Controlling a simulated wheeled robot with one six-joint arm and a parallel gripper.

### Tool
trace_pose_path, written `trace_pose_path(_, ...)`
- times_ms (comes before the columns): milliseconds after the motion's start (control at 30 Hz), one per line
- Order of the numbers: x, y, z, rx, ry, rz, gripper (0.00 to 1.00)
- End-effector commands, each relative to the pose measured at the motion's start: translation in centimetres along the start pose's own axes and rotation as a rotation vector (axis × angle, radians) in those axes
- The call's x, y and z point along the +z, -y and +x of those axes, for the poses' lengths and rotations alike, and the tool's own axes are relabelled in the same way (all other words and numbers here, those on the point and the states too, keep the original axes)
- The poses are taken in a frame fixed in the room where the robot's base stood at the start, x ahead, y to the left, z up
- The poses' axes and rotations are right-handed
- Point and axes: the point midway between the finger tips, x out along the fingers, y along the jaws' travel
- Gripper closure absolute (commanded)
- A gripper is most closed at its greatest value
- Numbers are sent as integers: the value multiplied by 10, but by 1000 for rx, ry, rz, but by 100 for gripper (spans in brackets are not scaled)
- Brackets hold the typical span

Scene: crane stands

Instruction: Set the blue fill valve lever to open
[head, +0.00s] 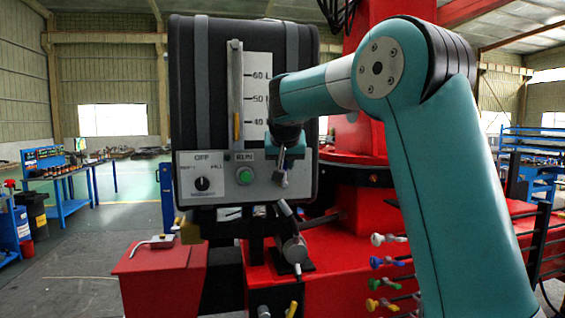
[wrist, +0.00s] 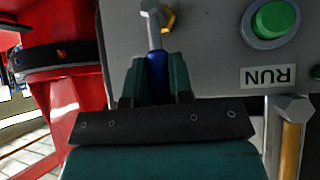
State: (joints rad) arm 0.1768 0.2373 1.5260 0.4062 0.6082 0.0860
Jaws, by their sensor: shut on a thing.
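The blue fill valve lever (wrist: 157,68) is between my gripper's fingers in the wrist view. Its metal stem runs from the blue grip to a metal valve fitting (wrist: 150,9) at the top edge of that view. My gripper (wrist: 156,72) is shut on the blue grip, with a dark green finger on each side. In the head view my gripper (head: 285,152) is in front of the panel's lower right part, and the blue grip is mostly hidden there. The metal valve fitting (head: 281,178) shows just below it. I cannot tell the lever's open or closed mark.
The grey panel (head: 222,187) carries a black selector knob (head: 202,184) and a green RUN button (head: 245,176) left of my gripper. A level gauge (head: 236,85) stands above. Metal piping (head: 291,240) hangs below. Several coloured valve handles (head: 385,262) sit at the lower right.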

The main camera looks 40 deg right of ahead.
Motion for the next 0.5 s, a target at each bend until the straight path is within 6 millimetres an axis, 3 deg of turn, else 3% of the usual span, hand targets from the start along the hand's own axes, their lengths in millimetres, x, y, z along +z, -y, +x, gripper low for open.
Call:
trace_pose_path(33, 0, 0, 1, 1, -3, -2, 77)
trace_pose_path(133, 0, 0, 0, 1, -2, -2, 54)
trace_pose_path(500, 0, 1, -5, -1, -3, -1, 54)
